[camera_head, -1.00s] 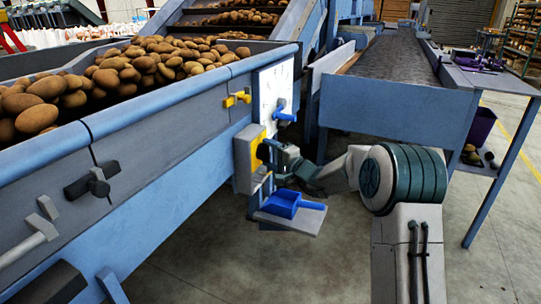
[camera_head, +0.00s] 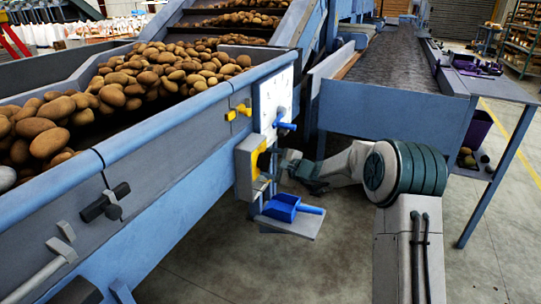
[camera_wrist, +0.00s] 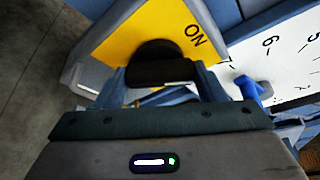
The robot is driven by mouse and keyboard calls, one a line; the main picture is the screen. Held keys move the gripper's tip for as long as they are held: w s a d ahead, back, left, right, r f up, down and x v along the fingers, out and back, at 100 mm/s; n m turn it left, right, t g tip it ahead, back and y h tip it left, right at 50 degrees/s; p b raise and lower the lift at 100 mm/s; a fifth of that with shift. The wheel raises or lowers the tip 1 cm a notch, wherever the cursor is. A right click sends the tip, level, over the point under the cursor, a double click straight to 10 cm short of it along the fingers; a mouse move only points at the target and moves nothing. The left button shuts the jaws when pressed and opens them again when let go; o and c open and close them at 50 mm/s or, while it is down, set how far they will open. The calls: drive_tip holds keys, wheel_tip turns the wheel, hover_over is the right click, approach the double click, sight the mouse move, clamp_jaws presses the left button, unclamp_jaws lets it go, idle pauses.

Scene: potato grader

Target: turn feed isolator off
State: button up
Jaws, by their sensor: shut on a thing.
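The feed isolator (camera_head: 246,172) is a grey box with a yellow face on the side of the blue potato hopper. My gripper (camera_wrist: 163,80) is shut on this handle, with one finger at each end of the bar. In the head view my gripper (camera_head: 275,162) reaches the isolator's face from the right and hides part of the handle. Any OFF mark is not visible.
A blue scoop (camera_head: 281,206) lies on a small shelf just below the isolator. A white scale panel with a blue lever (camera_head: 286,126) is beside it. A yellow handle (camera_head: 238,112) and a black handle (camera_head: 106,203) sit on the hopper side. Bare floor lies below my arm.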

drive_tip(key=m+g+p, duration=0.1)
drive_tip(key=m+p, duration=0.1)
drive_tip(key=p, duration=0.3)
drive_tip(key=r+m+g+p, duration=0.1)
drive_tip(key=m+g+p, duration=0.1)
drive_tip(key=p, duration=0.3)
drive_tip(key=shift+w+d+m+p, duration=0.1)
drive_tip(key=shift+w+m+p, duration=0.05)
drive_tip(key=shift+m+p, duration=0.25)
drive_tip(key=m+g+p, duration=0.1)
drive_tip(key=p, duration=0.1)
drive_tip(key=m+g+p, duration=0.1)
drive_tip(key=m+p, duration=0.1)
drive_tip(key=p, duration=0.1)
drive_tip(key=shift+f+y, duration=0.3)
drive_tip(key=shift+f, duration=0.05)
drive_tip(key=shift+p, duration=0.3)
drive_tip(key=o, duration=1)
drive_tip(key=v, duration=1.3)
drive_tip(key=shift+d+b, duration=0.4)
drive_tip(key=shift+d, duration=0.05)
